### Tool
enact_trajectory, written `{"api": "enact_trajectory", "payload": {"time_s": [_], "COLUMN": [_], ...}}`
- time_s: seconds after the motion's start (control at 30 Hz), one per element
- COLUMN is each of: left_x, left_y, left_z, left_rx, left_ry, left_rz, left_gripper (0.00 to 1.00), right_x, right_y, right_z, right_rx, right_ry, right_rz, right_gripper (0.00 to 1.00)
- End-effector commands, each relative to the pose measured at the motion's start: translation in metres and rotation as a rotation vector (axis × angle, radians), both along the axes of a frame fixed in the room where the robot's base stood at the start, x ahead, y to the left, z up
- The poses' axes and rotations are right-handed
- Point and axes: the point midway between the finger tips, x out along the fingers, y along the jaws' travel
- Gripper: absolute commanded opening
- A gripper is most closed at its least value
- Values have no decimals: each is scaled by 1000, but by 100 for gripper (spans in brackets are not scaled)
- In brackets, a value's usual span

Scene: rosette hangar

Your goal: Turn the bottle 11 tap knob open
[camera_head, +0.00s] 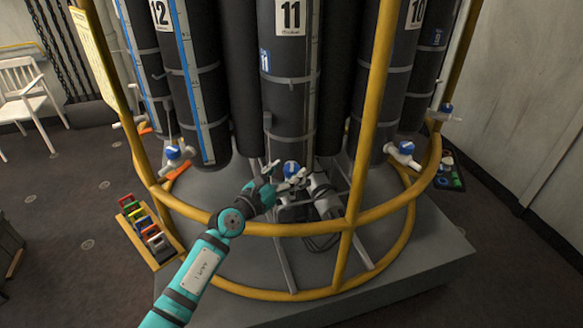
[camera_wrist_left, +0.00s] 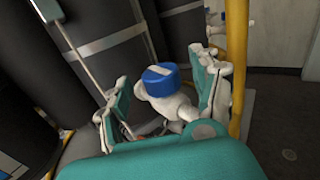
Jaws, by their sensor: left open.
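Bottle 11 (camera_head: 290,60) is a tall black cylinder in the middle of the rack, with a white "11" label. Its tap has a blue knob (camera_head: 291,167) with a white bar on top, at the foot of the bottle. My left gripper (camera_head: 286,172) reaches over the yellow rail to this knob. In the left wrist view the knob (camera_wrist_left: 160,78) is between the two open fingers (camera_wrist_left: 163,85), with visible gaps on both sides. The pale tap body below it is partly hidden by my gripper. My right gripper is not in view.
A yellow rail (camera_head: 280,229) and posts ring the bottles. Bottle 12 (camera_head: 190,80) and bottle 10 (camera_head: 406,80) stand either side, with blue-knobbed taps (camera_head: 173,152) and (camera_head: 405,147) near them. A rack of coloured blocks (camera_head: 150,232) is at left.

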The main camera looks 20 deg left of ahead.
Motion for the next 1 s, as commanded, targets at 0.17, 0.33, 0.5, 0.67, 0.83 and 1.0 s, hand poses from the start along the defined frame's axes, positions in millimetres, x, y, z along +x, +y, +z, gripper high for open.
{"api": "enact_trajectory", "payload": {"time_s": [0.17,0.33,0.5,0.67,0.83,1.0], "left_x": [18,22,22,22,22,22], "left_y": [-6,-8,-8,-7,-7,-7], "left_z": [0,-1,0,0,0,0], "left_rx": [-2,-1,-1,-1,-1,0], "left_ry": [0,0,0,0,0,0], "left_rz": [1,1,1,1,1,1], "left_gripper": [65,65,65,46,24,7], "right_x": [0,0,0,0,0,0], "right_y": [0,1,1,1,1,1], "right_z": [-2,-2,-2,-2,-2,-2], "right_rx": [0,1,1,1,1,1], "right_ry": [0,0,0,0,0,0], "right_rz": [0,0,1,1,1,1], "right_gripper": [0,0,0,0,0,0]}}
